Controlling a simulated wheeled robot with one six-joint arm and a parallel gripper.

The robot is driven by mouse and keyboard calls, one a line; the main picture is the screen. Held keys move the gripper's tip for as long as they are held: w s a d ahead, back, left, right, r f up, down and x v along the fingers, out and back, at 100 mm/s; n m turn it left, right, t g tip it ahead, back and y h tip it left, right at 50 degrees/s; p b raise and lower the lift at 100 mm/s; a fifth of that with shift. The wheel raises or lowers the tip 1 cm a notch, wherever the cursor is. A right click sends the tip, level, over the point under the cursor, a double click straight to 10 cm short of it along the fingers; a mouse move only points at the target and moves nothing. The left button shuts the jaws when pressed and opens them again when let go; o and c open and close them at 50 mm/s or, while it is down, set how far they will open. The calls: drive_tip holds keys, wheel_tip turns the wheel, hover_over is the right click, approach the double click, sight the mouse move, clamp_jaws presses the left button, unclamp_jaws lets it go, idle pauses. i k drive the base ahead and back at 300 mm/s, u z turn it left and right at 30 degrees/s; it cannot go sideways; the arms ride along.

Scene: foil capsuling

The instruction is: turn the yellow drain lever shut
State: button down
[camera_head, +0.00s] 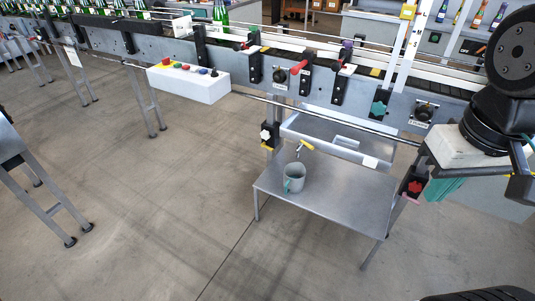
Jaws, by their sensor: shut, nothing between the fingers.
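The yellow drain lever (305,145) is small and sits at the lower front left of a pale drip trough (345,141) under the conveyor. It appears slanted, with a pale part at its left end; its exact turn is too small to tell. A grey-green mug (294,179) stands upright below the lever on a metal shelf (340,205). I cannot tell whether anything flows into the mug. My dark arm (512,60) fills the upper right edge, well to the right of the lever. My gripper's fingers are not visible.
The conveyor side rail (230,70) runs above the trough with a red lever (299,67) and dark clamps. A white button box (188,83) juts out at left.

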sight(302, 142)
drive_tip(key=u, duration=1.35)
drive_tip(key=i, duration=1.15)
drive_tip(key=z, duration=1.8)
